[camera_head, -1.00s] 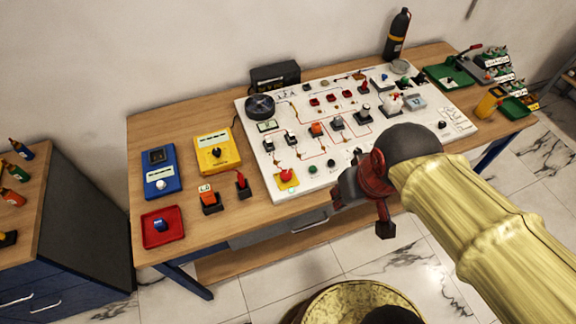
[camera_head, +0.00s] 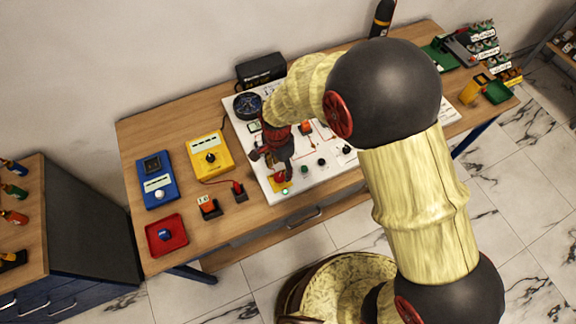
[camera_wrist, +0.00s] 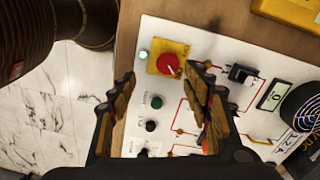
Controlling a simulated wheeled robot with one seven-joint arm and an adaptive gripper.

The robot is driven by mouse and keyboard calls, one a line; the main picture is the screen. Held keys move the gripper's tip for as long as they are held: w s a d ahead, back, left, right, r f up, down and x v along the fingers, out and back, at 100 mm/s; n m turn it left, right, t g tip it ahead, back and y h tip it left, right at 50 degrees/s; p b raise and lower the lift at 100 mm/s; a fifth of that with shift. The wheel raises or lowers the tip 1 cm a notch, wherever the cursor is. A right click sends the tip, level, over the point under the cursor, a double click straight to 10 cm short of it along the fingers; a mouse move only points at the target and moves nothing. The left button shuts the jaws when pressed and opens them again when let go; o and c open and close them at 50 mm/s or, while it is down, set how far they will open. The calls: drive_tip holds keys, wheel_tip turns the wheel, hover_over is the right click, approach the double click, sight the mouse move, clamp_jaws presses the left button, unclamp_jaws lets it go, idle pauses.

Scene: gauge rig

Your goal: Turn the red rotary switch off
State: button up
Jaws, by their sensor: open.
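The red rotary switch (camera_wrist: 169,65) sits on a yellow square plate (camera_wrist: 158,50) near the corner of the white panel (camera_wrist: 205,38). Its knob carries a pale pointer line. In the head view, the switch (camera_head: 279,177) is partly hidden by my gripper (camera_head: 272,161). My gripper is open and empty above this part of the panel. In the wrist view, the knob shows beyond the gap between the fingertips (camera_wrist: 165,84), apart from both fingers. A small green lamp (camera_wrist: 143,55) beside the plate looks lit.
Green and black buttons (camera_wrist: 153,102) and a black toggle (camera_wrist: 241,73) stand on the panel near the switch. A yellow meter (camera_head: 210,153), blue meter (camera_head: 157,178) and red tray (camera_head: 166,235) stand to the left. A black fan (camera_head: 247,105) is behind.

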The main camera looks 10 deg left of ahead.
sight(279, 177)
drive_tip(key=shift+w+a+r+m, duration=0.2)
drive_tip(key=shift+w+m, duration=0.25)
drive_tip(key=shift+m, duration=0.35)
drive_tip(key=shift+a+f+m, duration=0.1)
drive_tip(key=shift+a+m, duration=0.05)
drive_tip(key=shift+m, duration=0.55)
drive_tip(key=shift+f, duration=3.85)
drive_tip(key=shift+c, duration=1.4)
drive_tip(key=c, duration=0.8)
drive_tip(key=shift+c, duration=0.4)
